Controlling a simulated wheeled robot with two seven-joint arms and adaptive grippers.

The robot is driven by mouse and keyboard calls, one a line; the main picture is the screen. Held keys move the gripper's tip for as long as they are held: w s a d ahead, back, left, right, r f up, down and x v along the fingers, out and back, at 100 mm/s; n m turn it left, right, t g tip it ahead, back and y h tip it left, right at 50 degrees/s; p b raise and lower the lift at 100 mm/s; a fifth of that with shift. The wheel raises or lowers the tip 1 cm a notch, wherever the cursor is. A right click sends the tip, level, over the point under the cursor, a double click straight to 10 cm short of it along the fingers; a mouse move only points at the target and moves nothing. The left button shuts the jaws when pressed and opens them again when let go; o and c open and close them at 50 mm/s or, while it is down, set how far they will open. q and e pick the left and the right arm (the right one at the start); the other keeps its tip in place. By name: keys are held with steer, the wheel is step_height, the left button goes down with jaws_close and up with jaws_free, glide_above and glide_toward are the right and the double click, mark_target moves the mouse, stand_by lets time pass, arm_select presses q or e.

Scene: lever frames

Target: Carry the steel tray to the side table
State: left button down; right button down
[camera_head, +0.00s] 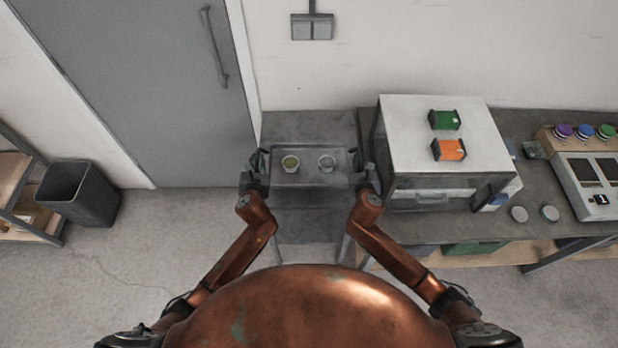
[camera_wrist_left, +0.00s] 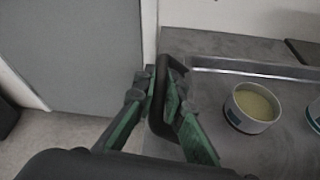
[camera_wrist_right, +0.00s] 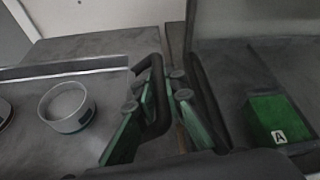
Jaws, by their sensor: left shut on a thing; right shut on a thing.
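The steel tray (camera_head: 308,179) is level in front of me, with its near part over the grey side table (camera_head: 300,124) or just above it. I cannot tell if it touches the top. On it stand a cup with yellowish contents (camera_head: 290,163) and a pale cup (camera_head: 327,163), both upright. My left gripper (camera_head: 257,166) is shut on the tray's left black handle (camera_wrist_left: 160,118). My right gripper (camera_head: 359,166) is shut on the right black handle (camera_wrist_right: 158,75). Both handles pass between the fingers in the wrist views.
A workbench (camera_head: 470,232) extends right. A dark bin (camera_head: 80,193) stands far left.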

arm_select(q)
steer(key=shift+r, duration=0.2)
arm_select(e)
steer(key=shift+r, duration=0.25)
arm_select(q)
steer(key=shift+f, duration=0.2)
arm_select(e)
steer(key=shift+f, duration=0.2)
